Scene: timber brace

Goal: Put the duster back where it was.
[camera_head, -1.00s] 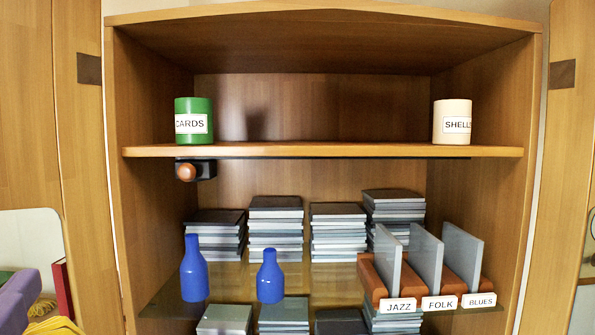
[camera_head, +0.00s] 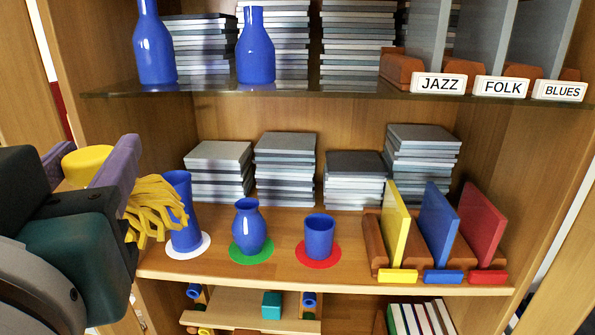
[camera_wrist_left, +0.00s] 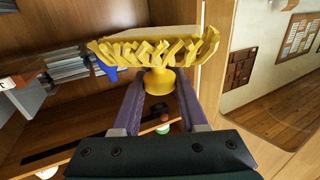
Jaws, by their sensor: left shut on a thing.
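The yellow duster, with a round knob and a fringe of strands (camera_head: 157,207), is at the left of the head view. My left gripper (camera_head: 92,163) has its purple fingers shut on the duster's knob and holds it off the shelf. In the left wrist view the knob (camera_wrist_left: 158,82) sits between the purple fingers, with the fringe beyond it. In the head view the fringe overlaps the tall blue vase (camera_head: 181,232); I cannot tell whether they touch. My right gripper is out of view.
On the wooden shelf (camera_head: 340,272), a round blue vase (camera_head: 247,230) stands on a green disc and a blue cup (camera_head: 319,238) on a red disc. Coloured dividers (camera_head: 438,220) stand at right. The glass shelf above holds blue bottles (camera_head: 154,48) and a JAZZ label (camera_head: 439,84).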

